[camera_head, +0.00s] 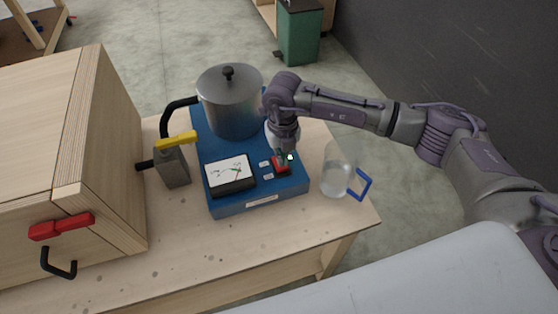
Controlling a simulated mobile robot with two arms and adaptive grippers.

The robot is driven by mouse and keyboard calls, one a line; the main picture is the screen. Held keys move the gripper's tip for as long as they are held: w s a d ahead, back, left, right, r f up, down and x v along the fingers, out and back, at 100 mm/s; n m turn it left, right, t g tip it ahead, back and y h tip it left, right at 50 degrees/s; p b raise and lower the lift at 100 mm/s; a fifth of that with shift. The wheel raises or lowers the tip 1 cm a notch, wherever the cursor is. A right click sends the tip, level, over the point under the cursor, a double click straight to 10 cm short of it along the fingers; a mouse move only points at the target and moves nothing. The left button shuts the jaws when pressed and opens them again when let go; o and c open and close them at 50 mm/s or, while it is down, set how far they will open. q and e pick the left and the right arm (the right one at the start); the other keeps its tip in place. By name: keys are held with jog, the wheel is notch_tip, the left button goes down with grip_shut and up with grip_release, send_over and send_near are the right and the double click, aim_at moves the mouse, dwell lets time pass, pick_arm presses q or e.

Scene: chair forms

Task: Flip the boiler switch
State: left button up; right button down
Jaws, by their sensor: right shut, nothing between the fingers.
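The boiler is a blue base (227,206) with a grey metal pot (232,103) on its back part. A red switch (281,168) sits at the front right of the base, with a small light spot beside it. My right gripper (283,157) is shut and empty, pointing down right over the switch and partly hiding it. I cannot tell whether the fingertips touch it. A gauge panel (230,171) with a white face stands left of the switch. My left gripper is not in view.
A glass jug (337,178) with a blue handle stands right of the boiler. A grey valve block with a yellow lever (176,141) stands on its left. A wooden cabinet (60,150) with a red handle fills the left. Bare wooden tabletop (170,255) lies in front.

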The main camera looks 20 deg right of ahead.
jog(key=shift+f+b, duration=0.95)
jog(key=shift+f, duration=0.25)
dwell(0.3)
jog(key=shift+r, duration=0.15)
jog(key=shift+r+p, duration=0.65)
jog(key=shift+r, duration=0.2)
jog(key=shift+r+p, duration=1.4)
jog(key=shift+r, duration=1.2)
